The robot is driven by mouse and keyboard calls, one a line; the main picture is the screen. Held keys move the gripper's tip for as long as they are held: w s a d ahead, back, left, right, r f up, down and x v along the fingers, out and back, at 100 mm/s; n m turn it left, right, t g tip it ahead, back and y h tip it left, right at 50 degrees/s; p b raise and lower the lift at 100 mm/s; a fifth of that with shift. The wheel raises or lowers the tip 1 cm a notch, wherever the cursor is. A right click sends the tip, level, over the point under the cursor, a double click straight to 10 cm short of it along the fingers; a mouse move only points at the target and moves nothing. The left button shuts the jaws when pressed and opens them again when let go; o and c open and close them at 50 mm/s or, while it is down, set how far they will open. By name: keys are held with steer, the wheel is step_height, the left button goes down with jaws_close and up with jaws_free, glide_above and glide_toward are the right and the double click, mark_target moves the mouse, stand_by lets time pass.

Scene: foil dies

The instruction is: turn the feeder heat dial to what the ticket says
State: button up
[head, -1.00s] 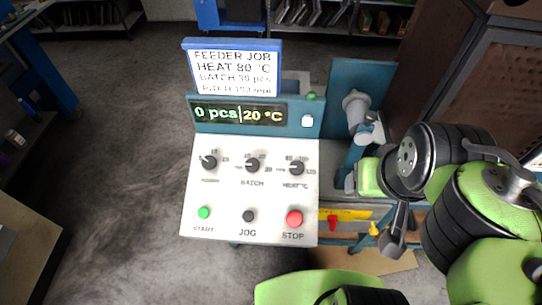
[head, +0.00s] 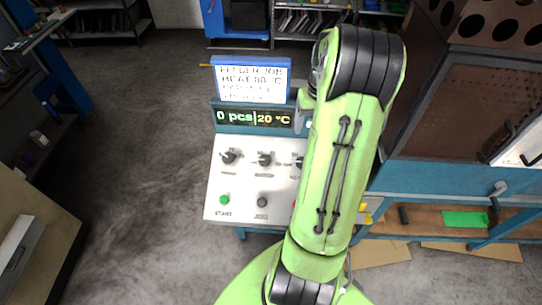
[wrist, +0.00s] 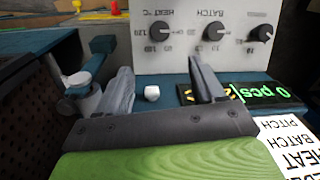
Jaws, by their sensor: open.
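The ticket (head: 252,82) stands on top of the feeder panel in the head view and reads HEAT 80 °C. The display (head: 254,118) below it reads 0 pcs and 20 °C. The heat dial (wrist: 160,28) is a black knob at the top of the wrist view, which sees the panel upside down. In the head view my arm mostly covers this dial. My gripper (wrist: 159,68) is open and empty, with its fingers pointing toward the panel face. The heat dial lies beyond the fingertips, roughly between them, apart from both.
The batch dial (wrist: 213,30) and a third dial (wrist: 261,33) sit beside the heat dial. A white button (wrist: 152,92) shows between my fingers. The green start button (head: 224,200) and black jog button (head: 262,202) are lower on the panel.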

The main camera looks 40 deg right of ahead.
steer(key=f, duration=1)
steer(key=f+b, duration=0.1)
steer(key=f, duration=0.5)
steer(key=shift+w+a, duration=0.3)
steer(key=shift+w, duration=0.05)
steer(key=shift+c, duration=0.4)
steer(key=c, duration=1)
